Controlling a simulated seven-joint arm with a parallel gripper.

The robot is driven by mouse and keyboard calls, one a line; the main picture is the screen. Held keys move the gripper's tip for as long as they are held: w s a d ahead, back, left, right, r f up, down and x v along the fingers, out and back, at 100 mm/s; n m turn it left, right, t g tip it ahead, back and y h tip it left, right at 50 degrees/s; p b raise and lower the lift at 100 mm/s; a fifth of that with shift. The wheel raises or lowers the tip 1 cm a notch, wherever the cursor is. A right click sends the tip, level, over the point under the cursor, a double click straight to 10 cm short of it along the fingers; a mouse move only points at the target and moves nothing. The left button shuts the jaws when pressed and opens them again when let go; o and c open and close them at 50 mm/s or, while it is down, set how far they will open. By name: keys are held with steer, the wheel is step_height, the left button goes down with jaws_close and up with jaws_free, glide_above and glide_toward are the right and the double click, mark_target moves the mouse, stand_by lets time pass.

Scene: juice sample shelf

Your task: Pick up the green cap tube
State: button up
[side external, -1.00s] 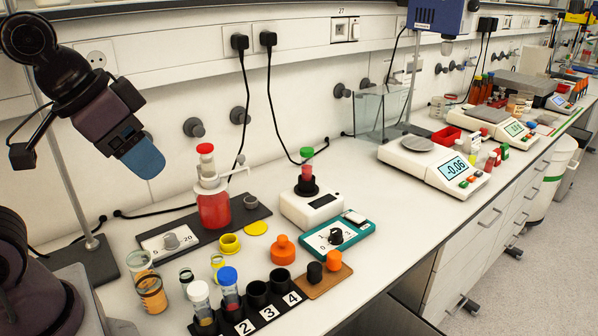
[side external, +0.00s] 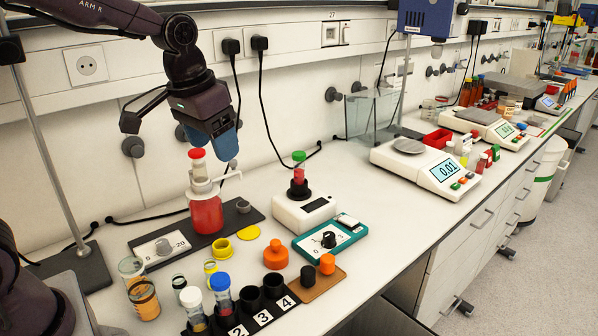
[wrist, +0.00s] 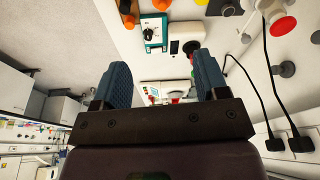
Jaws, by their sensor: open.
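The green cap tube (side external: 299,172) holds red liquid and stands upright in a black holder on a small white device (side external: 304,208). My gripper (side external: 226,146) is up and to the left of it in the side external view, with its blue fingers pointing down, apart from the tube. In the wrist view my gripper (wrist: 160,78) shows two blue fingers spread with nothing between them. The white device (wrist: 185,27) shows there beyond the right finger, which hides most of the tube.
A red-capped tube (side external: 197,161) stands on a red-filled vessel (side external: 206,213) just below and left of my gripper. A teal device (side external: 330,239) sits in front of the white one. A numbered black rack (side external: 263,318) stands at the front. A balance (side external: 428,168) is at right.

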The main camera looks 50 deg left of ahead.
mark_target(299, 154)
steer(key=w+a+f+n+y, duration=0.1)
steer(key=w+a+f, duration=0.15)
steer(key=w, duration=0.55)
steer(key=w+a+f+n+t, duration=0.15)
steer(key=w+a, duration=0.25)
steer(key=w, duration=0.5)
steer(key=w+a+f+n+y, duration=0.15)
steer(key=w+a, duration=0.25)
steer(key=w, duration=0.4)
steer(key=shift+h, duration=0.45)
steer(key=x, duration=0.7)
steer(key=shift+s+d+f, duration=0.15)
steer(key=shift+s+d, duration=0.05)
steer(key=shift+d, duration=0.05)
steer(key=shift+s+x, duration=0.1)
steer(key=shift+x, duration=1.45)
steer(key=shift+s+x, duration=0.15)
steer(key=shift+x, duration=1.4)
steer(key=shift+a, duration=0.1)
steer(key=c, duration=1)
